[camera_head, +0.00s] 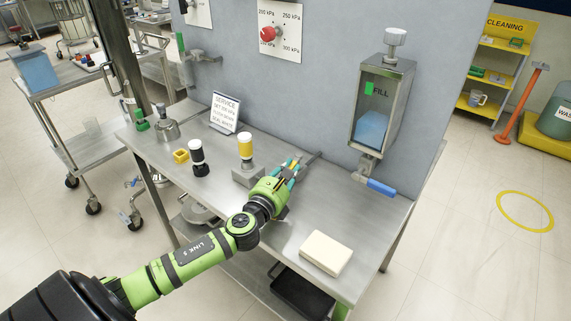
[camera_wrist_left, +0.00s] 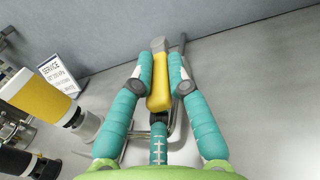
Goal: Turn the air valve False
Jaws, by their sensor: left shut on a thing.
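My left gripper (camera_head: 290,170) reaches over the steel workbench (camera_head: 340,195), near the foot of the grey panel. In the left wrist view its teal fingers (camera_wrist_left: 160,85) are closed around a yellow handle (camera_wrist_left: 159,95) with a grey end, which looks like the valve lever. A grey pipe or rod (camera_wrist_left: 182,42) shows just beyond the fingertips. The handle's base is partly hidden by the gripper. In the head view the fingers cover most of the handle. I cannot tell how far the valve is turned. My right gripper is not in view.
A yellow-and-white cylinder (camera_head: 246,149) stands close left of the gripper. A black-and-white cylinder (camera_head: 199,157) and a service sign (camera_head: 224,112) are farther left. A hopper (camera_head: 382,100) with a blue-handled lever (camera_head: 381,187) is at right. A cream block (camera_head: 326,253) lies in front.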

